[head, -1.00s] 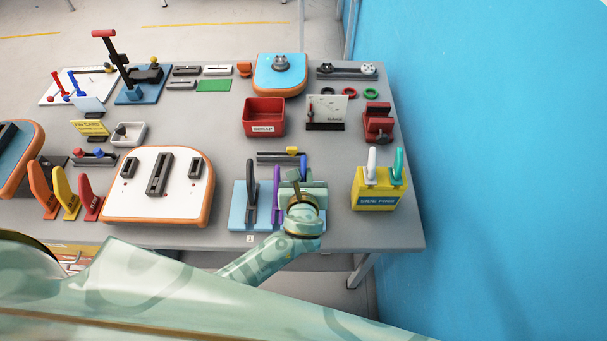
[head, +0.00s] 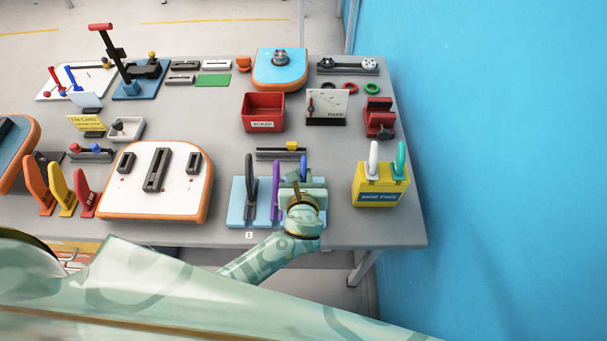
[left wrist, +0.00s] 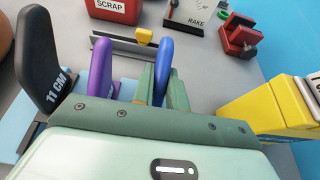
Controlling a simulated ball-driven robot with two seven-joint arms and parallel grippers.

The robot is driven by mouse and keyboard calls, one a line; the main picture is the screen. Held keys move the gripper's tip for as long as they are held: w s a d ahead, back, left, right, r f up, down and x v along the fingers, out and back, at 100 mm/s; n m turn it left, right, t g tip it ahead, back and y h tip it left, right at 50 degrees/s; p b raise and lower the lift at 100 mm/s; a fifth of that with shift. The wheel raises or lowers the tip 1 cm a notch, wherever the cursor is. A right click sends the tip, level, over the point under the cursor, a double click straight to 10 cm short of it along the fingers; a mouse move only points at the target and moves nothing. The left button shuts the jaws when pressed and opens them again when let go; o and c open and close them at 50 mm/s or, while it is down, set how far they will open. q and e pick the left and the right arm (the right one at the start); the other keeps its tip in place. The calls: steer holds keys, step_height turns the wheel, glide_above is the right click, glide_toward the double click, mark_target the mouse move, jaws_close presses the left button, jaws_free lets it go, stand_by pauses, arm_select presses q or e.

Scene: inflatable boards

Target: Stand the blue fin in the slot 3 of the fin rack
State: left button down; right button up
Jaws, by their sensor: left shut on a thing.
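The blue fin (head: 304,164) stands upright in my left gripper (head: 302,184), over the right part of the light-blue fin rack (head: 238,212). The left wrist view shows the blue fin (left wrist: 163,62) between the two greenish fingers of my left gripper (left wrist: 161,84), which is shut on it. A black fin marked 11 CM (left wrist: 47,62) and a purple fin (left wrist: 102,74) stand upright in the rack, to the left of the blue one. The blue fin's lower end is hidden by the gripper, so I cannot tell how it sits in slot 3. My right gripper is not in view.
A yellow box (head: 381,190) with a white and a teal fin stands right of the rack. A dark rail with a yellow block (head: 292,146) lies behind it. A white board with an orange rim (head: 125,195) lies to the left. The table's front edge is close.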

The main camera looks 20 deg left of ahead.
arm_select(q)
steer(key=shift+f, duration=0.25)
steer(key=c, duration=1.3)
jaws_free()
steer(key=p+v, duration=0.1)
steer(key=v, duration=1.5)
steer(key=shift+s+d+p, duration=0.1)
steer(key=shift+s+p, duration=0.1)
steer(key=shift+p, duration=0.15)
steer(key=shift+f, duration=0.1)
